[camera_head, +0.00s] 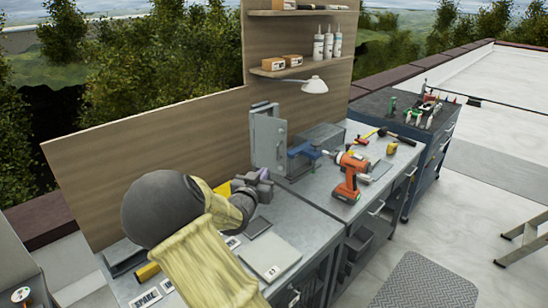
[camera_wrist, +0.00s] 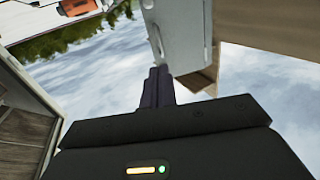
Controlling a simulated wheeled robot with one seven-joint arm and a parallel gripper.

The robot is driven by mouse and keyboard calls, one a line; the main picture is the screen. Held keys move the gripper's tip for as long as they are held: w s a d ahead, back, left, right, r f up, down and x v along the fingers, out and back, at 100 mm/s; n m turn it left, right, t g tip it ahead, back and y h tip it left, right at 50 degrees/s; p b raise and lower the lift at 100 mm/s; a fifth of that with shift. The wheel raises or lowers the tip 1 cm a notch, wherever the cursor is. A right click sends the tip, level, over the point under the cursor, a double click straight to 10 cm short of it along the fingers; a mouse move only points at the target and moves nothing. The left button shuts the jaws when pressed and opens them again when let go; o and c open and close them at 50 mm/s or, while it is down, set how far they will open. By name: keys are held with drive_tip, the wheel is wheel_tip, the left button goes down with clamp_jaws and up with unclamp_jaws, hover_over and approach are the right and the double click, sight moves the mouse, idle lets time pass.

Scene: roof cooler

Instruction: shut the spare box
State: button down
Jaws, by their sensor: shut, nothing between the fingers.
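A label reading SPARE (camera_head: 146,297) shows at the near left of the workbench, beside my arm. A dark, low box-like thing (camera_head: 124,258) behind it is mostly hidden by my arm, and I cannot tell whether it is the spare box or how its lid stands. A grey metal panel with a latch (camera_head: 268,140) stands upright at the back of the bench; it also shows in the wrist view (camera_wrist: 184,30). My gripper (camera_head: 265,175) is shut and empty, in front of and below this panel. In the wrist view its fingers (camera_wrist: 158,84) point toward the panel's edge; I cannot tell whether they touch.
A flat grey case (camera_head: 270,256) lies on the bench in front of my gripper. A blue vise (camera_head: 304,152), an orange drill (camera_head: 350,177) and a hammer (camera_head: 395,135) are to the right. A lamp (camera_head: 314,86) hangs below the shelves.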

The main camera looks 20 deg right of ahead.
drive_tip(key=p+x, duration=0.3)
drive_tip(key=x, duration=0.7)
drive_tip(key=shift+w+d, duration=0.2)
drive_tip(key=shift+w, duration=0.05)
drive_tip(key=shift+w+f, duration=0.1)
drive_tip(key=shift+f, duration=0.05)
